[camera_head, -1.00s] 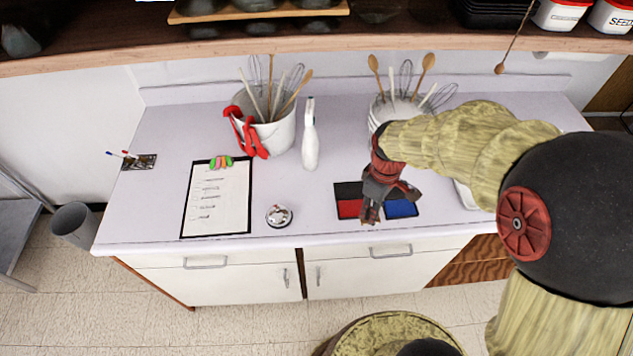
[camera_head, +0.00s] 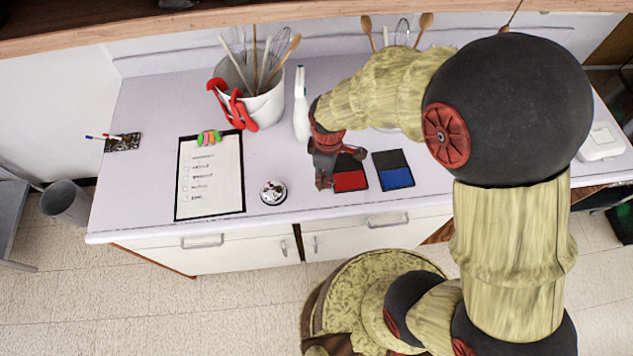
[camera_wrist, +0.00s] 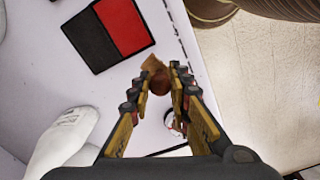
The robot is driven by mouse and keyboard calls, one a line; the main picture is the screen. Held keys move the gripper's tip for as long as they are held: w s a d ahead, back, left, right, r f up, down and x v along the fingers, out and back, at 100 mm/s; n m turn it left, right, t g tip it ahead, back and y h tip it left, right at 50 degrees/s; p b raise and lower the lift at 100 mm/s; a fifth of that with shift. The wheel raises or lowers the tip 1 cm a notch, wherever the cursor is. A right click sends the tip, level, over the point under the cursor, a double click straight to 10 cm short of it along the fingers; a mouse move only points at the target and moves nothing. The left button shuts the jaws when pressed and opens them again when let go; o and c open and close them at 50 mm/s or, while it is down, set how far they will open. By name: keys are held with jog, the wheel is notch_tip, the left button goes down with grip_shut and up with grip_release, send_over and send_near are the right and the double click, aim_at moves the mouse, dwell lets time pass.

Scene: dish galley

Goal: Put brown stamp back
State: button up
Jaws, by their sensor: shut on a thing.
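My gripper (camera_head: 324,184) is over the counter, at the left edge of the red ink pad (camera_head: 350,181) in the head view. In the wrist view, my gripper (camera_wrist: 161,88) is shut on the brown stamp (camera_wrist: 155,76), which shows between the fingertips. The stamp is too small and hidden to make out in the head view. The red pad with its black lid also shows in the wrist view (camera_wrist: 122,24), apart from the stamp. I cannot tell whether the stamp touches the counter.
A blue ink pad (camera_head: 397,178) lies right of the red one. A silver bell (camera_head: 273,191) and a clipboard (camera_head: 212,180) lie to the left. A white bottle (camera_head: 301,108) and a utensil bucket (camera_head: 252,92) stand behind.

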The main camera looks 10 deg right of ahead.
jog(key=shift+w+a+f, duration=0.25)
jog(key=shift+a+f, duration=0.25)
jog(key=shift+f, duration=0.15)
jog(key=shift+w+a+f, duration=0.2)
jog(key=shift+a+f, duration=0.3)
jog(key=shift+f, duration=0.1)
jog(key=shift+w+a+f, duration=0.1)
jog(key=shift+a+f, duration=0.05)
jog(key=shift+f, duration=0.75)
jog(key=shift+a+f, duration=0.1)
jog(key=shift+f, duration=0.8)
jog(key=shift+b, duration=0.3)
jog(key=shift+f, duration=0.2)
jog(key=o, duration=0.9)
jog(key=shift+r, duration=0.1)
